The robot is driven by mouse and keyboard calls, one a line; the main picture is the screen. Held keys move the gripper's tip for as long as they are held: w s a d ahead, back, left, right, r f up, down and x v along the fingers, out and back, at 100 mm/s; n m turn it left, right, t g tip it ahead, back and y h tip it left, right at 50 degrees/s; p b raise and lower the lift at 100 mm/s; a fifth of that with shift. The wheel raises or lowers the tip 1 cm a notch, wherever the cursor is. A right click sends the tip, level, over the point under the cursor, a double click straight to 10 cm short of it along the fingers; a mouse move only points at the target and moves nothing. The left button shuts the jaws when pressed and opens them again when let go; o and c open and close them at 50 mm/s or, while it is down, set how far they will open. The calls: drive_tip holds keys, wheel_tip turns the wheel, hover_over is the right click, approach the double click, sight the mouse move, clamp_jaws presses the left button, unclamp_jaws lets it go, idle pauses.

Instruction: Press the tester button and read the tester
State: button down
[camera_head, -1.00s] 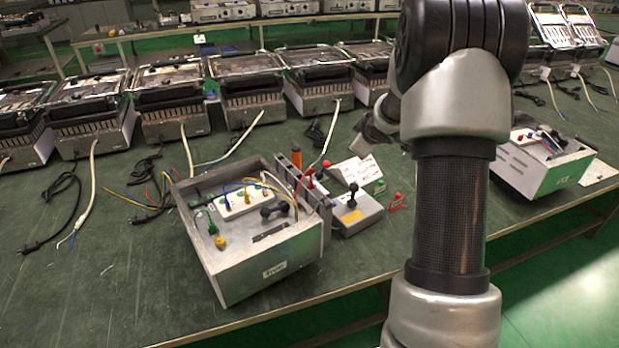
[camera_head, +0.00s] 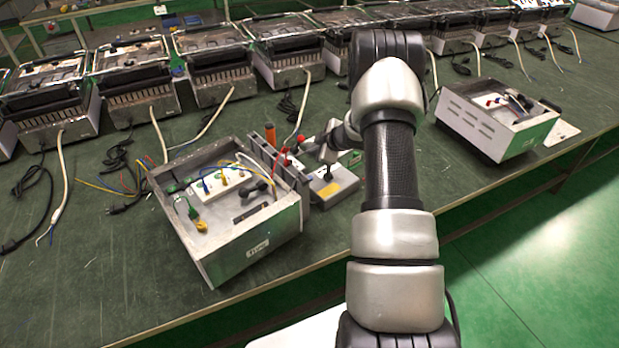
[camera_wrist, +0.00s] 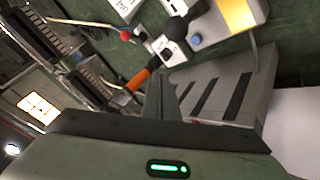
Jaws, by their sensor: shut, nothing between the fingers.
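A small grey unit with a yellow panel (camera_head: 333,188) sits on the green bench, right of an open metal box (camera_head: 262,235) with a label on its front. I cannot tell for sure which is the tester button, and no readout is legible. My gripper (camera_head: 327,152) is shut and empty, just behind and above the grey unit. In the wrist view its fingers (camera_wrist: 160,85) are apart from the blue button.
The open box holds a white terminal strip (camera_head: 222,184) and wires. An orange handle (camera_head: 270,133) stands beside it. A slotted grey wall (camera_wrist: 225,92) is close to my fingers. Another open box (camera_head: 500,120) stands at right; heater units line the back.

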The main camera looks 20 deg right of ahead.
wheel_tip(320, 180, down, 8)
drive_tip(key=b, duration=0.7)
drive_tip(key=shift+f, duration=0.35)
idle(1.4)
drive_tip(key=shift+f+b, duration=0.3)
drive_tip(key=shift+f, duration=0.1)
drive_tip(key=shift+f+b, duration=0.3)
drive_tip(key=shift+f, duration=0.2)
idle(0.5)
drive_tip(key=shift+r, duration=0.1)
drive_tip(key=shift+r+p, duration=0.75)
drive_tip(key=shift+p, duration=0.2)
wheel_tip(320, 180, up, 5)
drive_tip(key=p, duration=0.4)
drive_tip(key=shift+p, duration=0.35)
